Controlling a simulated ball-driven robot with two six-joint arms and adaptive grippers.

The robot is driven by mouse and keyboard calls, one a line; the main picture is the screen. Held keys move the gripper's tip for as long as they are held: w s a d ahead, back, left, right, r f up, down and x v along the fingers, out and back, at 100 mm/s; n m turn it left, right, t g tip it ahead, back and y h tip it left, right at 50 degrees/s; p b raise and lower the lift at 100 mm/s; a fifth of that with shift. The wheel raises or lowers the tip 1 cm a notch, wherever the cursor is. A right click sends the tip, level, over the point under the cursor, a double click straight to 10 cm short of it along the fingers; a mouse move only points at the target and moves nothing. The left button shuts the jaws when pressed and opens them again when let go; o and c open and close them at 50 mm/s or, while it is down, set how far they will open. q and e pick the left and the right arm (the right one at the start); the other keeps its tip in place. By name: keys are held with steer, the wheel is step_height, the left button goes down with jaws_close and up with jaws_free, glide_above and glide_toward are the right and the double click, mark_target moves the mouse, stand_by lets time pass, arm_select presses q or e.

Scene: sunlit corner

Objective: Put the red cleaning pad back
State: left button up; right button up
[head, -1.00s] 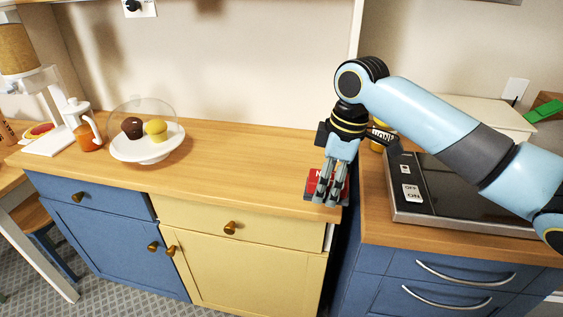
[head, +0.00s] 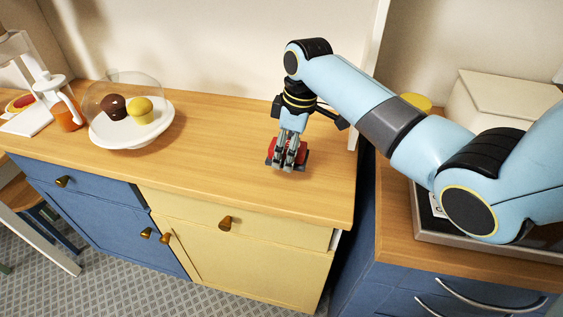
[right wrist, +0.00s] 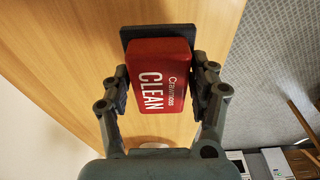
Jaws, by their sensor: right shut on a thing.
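The red cleaning pad (right wrist: 162,78), marked "CLEAN", is held between the two fingers of my right gripper (right wrist: 160,92) in the right wrist view. A dark layer shows along its far edge. In the head view the right gripper (head: 289,160) is over the wooden counter (head: 220,165), towards its right end, with the red pad (head: 272,148) partly hidden behind the fingers. I cannot tell whether the pad touches the counter. My left gripper is not in view.
A white cake stand (head: 105,135) with a clear dome holds a brown and a yellow muffin on the left. A white dispenser (head: 55,95) stands further left. A gap separates this counter from the right one, which carries a dark hob. The counter's middle is clear.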

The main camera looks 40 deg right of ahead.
mark_target(282, 173)
steer(key=shift+w+a+f, duration=0.45)
steer(key=shift+w+f, duration=0.05)
steer(key=shift+w, duration=0.05)
step_height(282, 173, down, 4)
steer(key=shift+r, duration=0.25)
steer(key=shift+f, duration=0.25)
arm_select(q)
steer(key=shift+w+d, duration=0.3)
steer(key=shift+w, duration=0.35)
arm_select(e)
steer(key=shift+f, duration=0.15)
steer(key=o, duration=1.1)
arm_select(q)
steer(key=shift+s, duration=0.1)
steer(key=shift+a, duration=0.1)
